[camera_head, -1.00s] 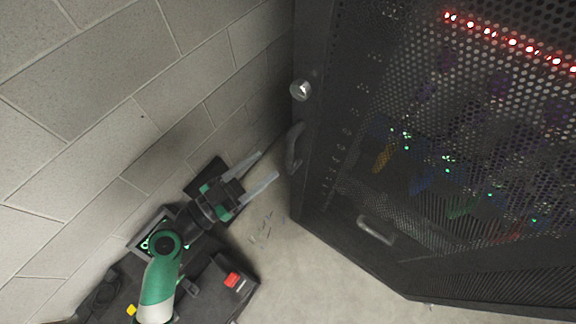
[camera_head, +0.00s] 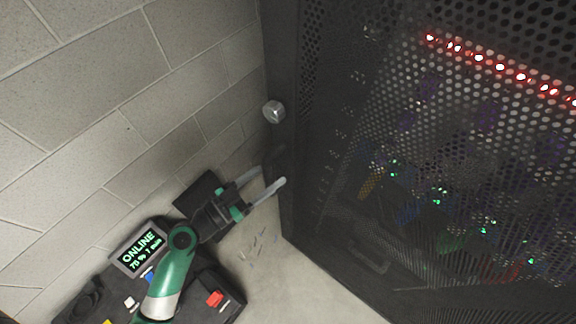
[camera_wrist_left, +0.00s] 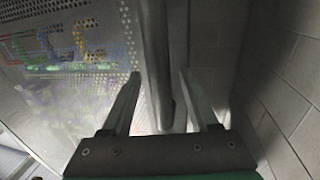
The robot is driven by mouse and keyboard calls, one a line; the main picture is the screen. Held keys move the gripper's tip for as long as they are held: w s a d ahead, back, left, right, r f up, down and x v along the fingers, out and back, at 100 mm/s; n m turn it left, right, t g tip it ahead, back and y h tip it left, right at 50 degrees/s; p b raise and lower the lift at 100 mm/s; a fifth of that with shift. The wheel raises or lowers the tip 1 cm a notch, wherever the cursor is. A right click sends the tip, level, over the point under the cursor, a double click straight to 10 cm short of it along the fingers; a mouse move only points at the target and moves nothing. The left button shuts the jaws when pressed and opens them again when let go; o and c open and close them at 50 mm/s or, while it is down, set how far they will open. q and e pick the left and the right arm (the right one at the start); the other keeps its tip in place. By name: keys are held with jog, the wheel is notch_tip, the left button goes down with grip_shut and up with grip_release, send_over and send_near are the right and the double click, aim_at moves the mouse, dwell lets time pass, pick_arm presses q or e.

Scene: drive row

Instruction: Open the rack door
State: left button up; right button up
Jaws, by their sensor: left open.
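The rack door (camera_head: 330,215) is a dark perforated panel filling the right of the head view, and it looks shut. Its dark upright handle (camera_head: 278,160) is on the door's left edge, below a round silver knob (camera_head: 274,111). My left gripper (camera_head: 268,177) is open at the handle, fingers pointing at the door. In the left wrist view the handle (camera_wrist_left: 157,60) runs down between the two open fingers (camera_wrist_left: 160,78). I see no clear grip on it; whether a finger touches it I cannot tell. My right gripper is not in view.
A grey block wall (camera_head: 110,100) stands close on the left of the door. Red and green lights and coloured cables show behind the mesh. A second dark handle (camera_head: 368,255) sits lower on the rack.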

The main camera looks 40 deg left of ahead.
pick_arm(q)
jog(key=shift+w, duration=0.35)
jog(key=shift+s, duration=0.15)
grip_shut()
dwell(1.1)
